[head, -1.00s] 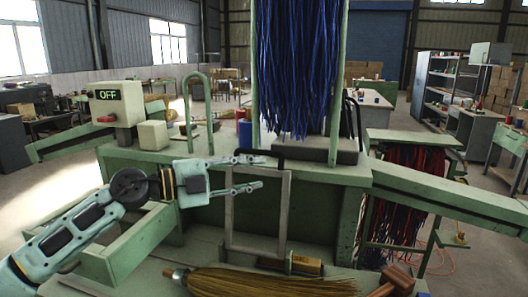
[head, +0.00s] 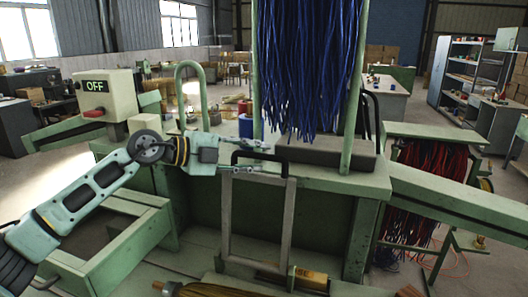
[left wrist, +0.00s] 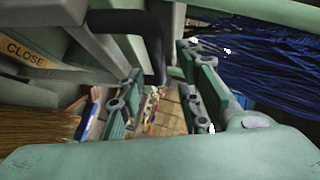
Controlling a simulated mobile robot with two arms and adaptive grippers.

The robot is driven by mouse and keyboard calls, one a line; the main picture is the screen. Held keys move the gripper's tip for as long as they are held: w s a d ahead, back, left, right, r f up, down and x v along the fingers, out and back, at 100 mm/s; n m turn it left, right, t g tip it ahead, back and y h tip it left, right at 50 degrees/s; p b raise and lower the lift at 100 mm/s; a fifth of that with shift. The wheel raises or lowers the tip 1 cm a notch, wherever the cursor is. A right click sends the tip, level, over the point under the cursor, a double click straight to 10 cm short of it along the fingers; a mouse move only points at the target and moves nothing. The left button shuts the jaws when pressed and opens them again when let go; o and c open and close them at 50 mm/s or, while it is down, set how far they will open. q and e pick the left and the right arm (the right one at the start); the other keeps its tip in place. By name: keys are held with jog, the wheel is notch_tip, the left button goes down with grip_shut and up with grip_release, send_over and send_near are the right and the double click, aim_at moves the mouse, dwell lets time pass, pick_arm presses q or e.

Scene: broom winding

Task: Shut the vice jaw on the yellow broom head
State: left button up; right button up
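A grey metal frame with a black handle (head: 250,154) stands upright at the front of the green machine. My left gripper (head: 275,160) is open, with one finger above and one below the level of the handle's corner. I cannot tell whether they touch. In the left wrist view the black handle (left wrist: 150,35) shows ahead of the open fingers (left wrist: 160,105). The yellow broom head (head: 215,289) lies at the bottom of the head view, mostly cut off; its bristles show in the left wrist view (left wrist: 40,130). A yellow "CLOSE" label (left wrist: 25,52) is beside the frame. My right gripper is not seen.
Blue bristles (head: 305,70) hang above the machine between green posts. A control box marked OFF (head: 105,92) stands at left. A green hoop (head: 188,85) rises behind my arm. Red and dark strands (head: 425,190) hang at right.

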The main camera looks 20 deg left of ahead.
aim_at(260, 157)
pick_arm(q)
jog(key=x, duration=0.4)
jog(key=shift+w+a+f+p, duration=0.15)
jog(key=shift+a+p, duration=0.1)
jog(key=shift+p, duration=0.15)
jog(key=shift+c, duration=0.2)
grip_shut()
